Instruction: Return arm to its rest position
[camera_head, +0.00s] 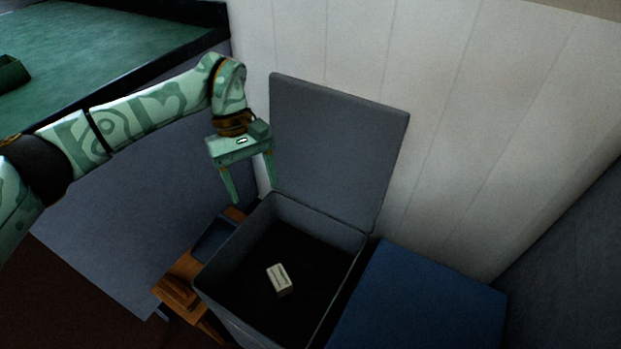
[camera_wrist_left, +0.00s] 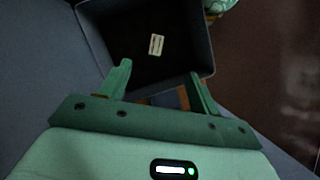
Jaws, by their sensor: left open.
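My left arm comes in from the left in the head view. Its green gripper (camera_head: 254,190) is open and empty, pointing down just above the left back edge of an open grey bin (camera_head: 207,281). The gripper also shows in the left wrist view (camera_wrist_left: 160,82), with its two fingers spread apart. A small pale block (camera_head: 279,279) lies on the dark floor of the bin, apart from the gripper. The block also shows in the left wrist view (camera_wrist_left: 156,45) beyond the fingers.
The bin's grey lid (camera_head: 338,145) stands upright against the white panelled wall (camera_head: 450,110). A blue box (camera_head: 420,305) is right of the bin. A wooden stand (camera_head: 180,285) is at its left. A green-topped table (camera_head: 100,45) fills the upper left.

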